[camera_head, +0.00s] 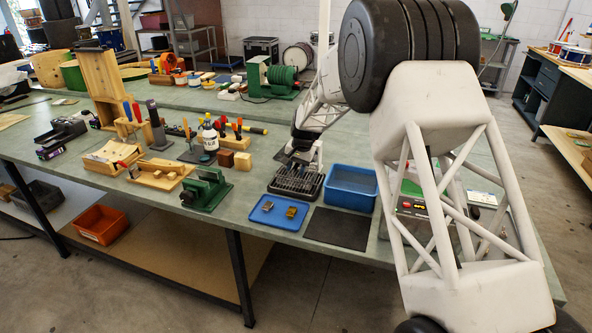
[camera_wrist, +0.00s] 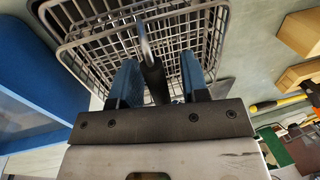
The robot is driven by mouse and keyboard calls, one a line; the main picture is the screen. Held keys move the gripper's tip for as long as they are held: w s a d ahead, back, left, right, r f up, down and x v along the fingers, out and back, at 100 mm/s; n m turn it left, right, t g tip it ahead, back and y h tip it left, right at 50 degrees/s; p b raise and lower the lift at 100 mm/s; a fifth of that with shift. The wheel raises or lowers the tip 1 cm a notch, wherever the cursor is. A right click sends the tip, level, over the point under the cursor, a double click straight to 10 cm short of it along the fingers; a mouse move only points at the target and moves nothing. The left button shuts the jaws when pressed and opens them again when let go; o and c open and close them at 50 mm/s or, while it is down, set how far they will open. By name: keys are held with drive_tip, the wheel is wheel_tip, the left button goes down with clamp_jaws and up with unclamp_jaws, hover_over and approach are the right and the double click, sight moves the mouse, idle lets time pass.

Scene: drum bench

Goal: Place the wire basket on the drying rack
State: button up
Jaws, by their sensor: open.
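The wire basket (camera_head: 295,184) is a grey mesh basket standing on the bench, left of a blue bin. Its mesh and rim fill the top of the wrist view (camera_wrist: 190,40). My gripper (camera_head: 297,160) is over the back part of the basket. In the wrist view my gripper (camera_wrist: 157,80) is open. A rod with a dark grip, seemingly the basket's handle (camera_wrist: 152,65), shows between its two blue fingers, with gaps beside it. I cannot clearly make out a drying rack.
The blue bin (camera_head: 351,186) stands close to the basket's right. A dark flat mat (camera_head: 338,228) and a blue tray (camera_head: 267,214) with small metal parts lie in front. A green vise (camera_head: 207,190) and wooden blocks (camera_head: 242,162) are to the left.

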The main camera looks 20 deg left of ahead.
wheel_tip(320, 180, up, 11)
drive_tip(key=d, duration=0.2)
drive_tip(key=shift+d+r, duration=0.15)
idle(1.1)
drive_tip(key=s+d+r+t, duration=0.1)
drive_tip(key=s+d+r, duration=0.5)
drive_tip(key=d, duration=0.4)
drive_tip(key=s+d+r, duration=0.4)
drive_tip(key=s+d, duration=0.4)
drive_tip(key=d, duration=0.2)
drive_tip(key=s+d+r+t, duration=0.1)
drive_tip(key=s+d+r, duration=0.6)
drive_tip(key=d, duration=0.4)
drive_tip(key=s+d+f, duration=0.2)
drive_tip(key=s+d, duration=0.3)
drive_tip(key=s, duration=0.6)
drive_tip(key=s+d+f+h, duration=0.1)
drive_tip(key=s+d+f, duration=0.1)
drive_tip(key=s+d, duration=0.4)
drive_tip(key=s+d+f+h, duration=0.1)
drive_tip(key=s+d, duration=0.4)
drive_tip(key=s, duration=1.1)
drive_tip(key=shift+d+f+t, duration=0.3)
drive_tip(key=shift+f, duration=0.55)
